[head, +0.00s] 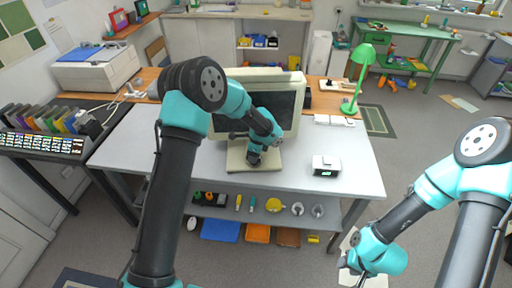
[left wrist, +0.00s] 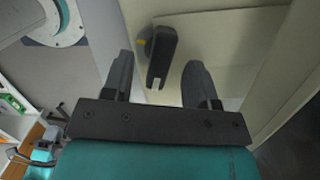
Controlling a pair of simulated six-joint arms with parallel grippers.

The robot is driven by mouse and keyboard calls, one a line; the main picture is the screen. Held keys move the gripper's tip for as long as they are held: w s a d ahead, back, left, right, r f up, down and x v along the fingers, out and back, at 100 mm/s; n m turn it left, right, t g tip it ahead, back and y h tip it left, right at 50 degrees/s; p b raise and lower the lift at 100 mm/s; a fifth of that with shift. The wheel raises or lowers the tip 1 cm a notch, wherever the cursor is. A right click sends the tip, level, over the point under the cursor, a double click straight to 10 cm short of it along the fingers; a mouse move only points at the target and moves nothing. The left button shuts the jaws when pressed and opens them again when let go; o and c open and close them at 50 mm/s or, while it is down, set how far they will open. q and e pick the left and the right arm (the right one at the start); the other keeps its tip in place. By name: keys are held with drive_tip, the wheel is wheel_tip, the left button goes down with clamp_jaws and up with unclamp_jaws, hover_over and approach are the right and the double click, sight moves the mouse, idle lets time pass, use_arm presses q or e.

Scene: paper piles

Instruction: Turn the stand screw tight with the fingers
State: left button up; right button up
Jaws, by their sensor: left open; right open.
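A beige monitor (head: 286,84) with a dark screen stands on a beige stand base (head: 240,163) on the grey-white table. My left gripper (head: 254,160) points down over the stand base, in front of the screen. In the left wrist view its two fingers (left wrist: 158,68) are open. A dark elongated part, seemingly the stand screw (left wrist: 161,58), shows between and beyond the fingertips, with a yellow mark beside it. I see a gap on each side of it; contact is not visible. In the head view the screw is not clearly visible. My right gripper (head: 350,268) is open, low at the right, off the table.
A small white clock (head: 326,165) stands on the table right of the stand base. A green lamp (head: 358,75) stands at the back right. A shelf under the table holds trays and tools. The table's front right (head: 355,185) is clear.

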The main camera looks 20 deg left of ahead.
use_arm(q)
drive_tip(key=shift+a+f, duration=0.15)
drive_tip(key=shift+f, duration=0.8)
clamp_jaws()
